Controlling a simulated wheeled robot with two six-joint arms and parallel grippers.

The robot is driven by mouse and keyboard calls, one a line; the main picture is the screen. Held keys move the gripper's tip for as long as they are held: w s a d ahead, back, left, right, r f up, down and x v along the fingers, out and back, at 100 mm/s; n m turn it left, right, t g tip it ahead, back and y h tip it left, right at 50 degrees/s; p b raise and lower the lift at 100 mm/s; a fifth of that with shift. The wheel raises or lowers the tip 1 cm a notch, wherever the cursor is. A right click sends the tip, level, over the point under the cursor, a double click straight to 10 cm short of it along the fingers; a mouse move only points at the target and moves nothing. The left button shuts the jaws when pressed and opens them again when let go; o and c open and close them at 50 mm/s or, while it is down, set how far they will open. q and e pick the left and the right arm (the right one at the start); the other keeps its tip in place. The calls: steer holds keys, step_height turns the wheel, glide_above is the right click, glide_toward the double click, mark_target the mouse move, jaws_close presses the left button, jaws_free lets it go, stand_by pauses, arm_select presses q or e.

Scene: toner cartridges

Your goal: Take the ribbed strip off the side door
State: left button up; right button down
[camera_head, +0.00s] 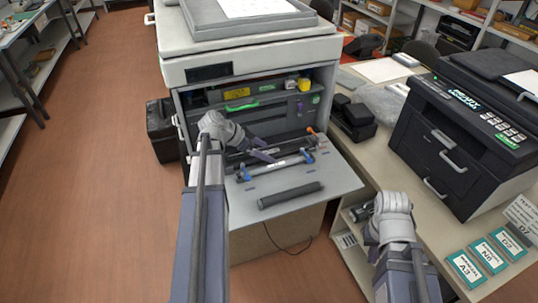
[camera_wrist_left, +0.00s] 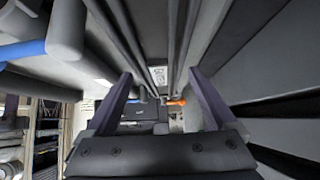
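The side door (camera_head: 335,178) of the large copier is folded down flat like a shelf. A dark grey strip (camera_head: 290,195) lies on it near the front edge; it seems to be the ribbed strip, but ribs are too small to make out. My left gripper (camera_head: 264,149) is over the inner part of the door, behind the dark strip and close to a bar with blue ends. In the left wrist view my left gripper (camera_wrist_left: 160,90) has its purple fingers spread, with grey bars running away beyond them. My right gripper (camera_head: 362,212) is right of the door; its fingers are unclear.
The copier (camera_head: 250,50) has an open bay with a green handle and coloured parts. A bar with blue ends (camera_head: 276,165) lies on the door. A black printer (camera_head: 465,130) and several teal cards (camera_head: 466,268) are on the right table. A black bin (camera_head: 162,130) stands left.

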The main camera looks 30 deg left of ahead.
arm_select(q)
steer(key=c, duration=1.3)
steer(key=shift+o, duration=0.2)
steer(key=shift+r, duration=0.1)
arm_select(e)
steer(key=shift+r, duration=0.1)
